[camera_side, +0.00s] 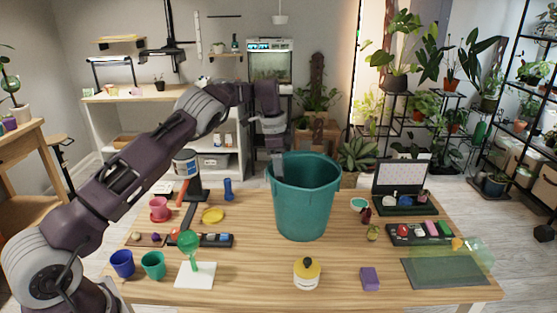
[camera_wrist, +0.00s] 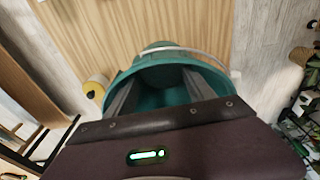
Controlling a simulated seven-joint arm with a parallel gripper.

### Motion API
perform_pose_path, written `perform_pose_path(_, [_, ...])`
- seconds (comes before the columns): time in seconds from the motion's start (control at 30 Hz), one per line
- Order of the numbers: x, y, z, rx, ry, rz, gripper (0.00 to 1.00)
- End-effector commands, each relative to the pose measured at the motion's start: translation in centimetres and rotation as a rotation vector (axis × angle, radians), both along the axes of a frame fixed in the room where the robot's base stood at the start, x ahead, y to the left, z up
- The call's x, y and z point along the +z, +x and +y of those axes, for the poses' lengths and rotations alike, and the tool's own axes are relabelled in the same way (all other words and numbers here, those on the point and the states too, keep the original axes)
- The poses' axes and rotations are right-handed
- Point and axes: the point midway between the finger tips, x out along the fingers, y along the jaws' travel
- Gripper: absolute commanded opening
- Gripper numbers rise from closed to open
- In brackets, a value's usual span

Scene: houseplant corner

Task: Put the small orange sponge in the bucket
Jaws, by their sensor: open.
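The large teal bucket (camera_side: 304,208) stands upright at the back middle of the table. My gripper (camera_side: 278,170) points down at its left rim in the side view. In the wrist view my gripper (camera_wrist: 158,84) is open, with its two fingers apart over the bucket (camera_wrist: 168,70) and nothing visible between them. The part of the bucket's inside that shows is plain teal; the rest is hidden by my gripper. I cannot make out a small orange sponge in either view. A purple block (camera_side: 370,278), perhaps a sponge, lies at the front right.
A yellow-lidded jar (camera_side: 307,273) stands in front of the bucket. Cups, a green funnel (camera_side: 189,243) and a dark tray (camera_side: 200,240) are on the left. A green mat (camera_side: 445,272) and open case (camera_side: 400,204) are on the right. Bare wood lies around the jar.

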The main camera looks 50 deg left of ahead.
Motion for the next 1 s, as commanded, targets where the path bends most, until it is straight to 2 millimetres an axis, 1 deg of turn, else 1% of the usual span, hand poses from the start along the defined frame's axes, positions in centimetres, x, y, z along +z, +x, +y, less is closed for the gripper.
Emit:
perform_pose_path(0.03, [1.4,0.0,0.1,-0.001,0.002,-0.006,0.62])
perform_pose_path(0.1, [3.0,-0.2,0.3,-0.001,0.000,-0.004,0.62])
perform_pose_path(0.2, [4.6,-0.3,0.4,-0.002,0.000,-0.004,0.62])
perform_pose_path(0.3, [5.4,-0.4,0.5,0.000,0.000,-0.001,0.62])
perform_pose_path(0.47, [5.8,-0.5,0.5,0.003,-0.001,-0.003,0.62])
perform_pose_path(0.5, [6.4,-0.6,0.5,0.018,-0.002,-0.009,0.62])
perform_pose_path(0.57, [8.4,-1.0,0.4,0.071,-0.012,-0.029,0.62])
perform_pose_path(0.63, [12.4,-2.2,-0.2,0.180,-0.035,-0.065,0.62])
perform_pose_path(0.67, [14.3,-3.2,-0.6,0.237,-0.049,-0.082,0.62])
perform_pose_path(0.7, [16.8,-4.8,-1.4,0.311,-0.073,-0.101,0.62])
perform_pose_path(0.77, [20.1,-7.9,-3.1,0.412,-0.108,-0.126,0.62])
perform_pose_path(0.8, [21.9,-10.3,-4.5,0.469,-0.131,-0.139,0.62])
perform_pose_path(0.87, [24.0,-14.6,-6.9,0.545,-0.161,-0.158,0.62])
perform_pose_path(0.9, [24.9,-17.8,-8.6,0.586,-0.176,-0.170,0.62])
perform_pose_path(0.97, [25.3,-23.0,-11.1,0.636,-0.190,-0.191,0.62])
perform_pose_path(1.0, [25.0,-26.4,-12.6,0.663,-0.191,-0.208,0.62])
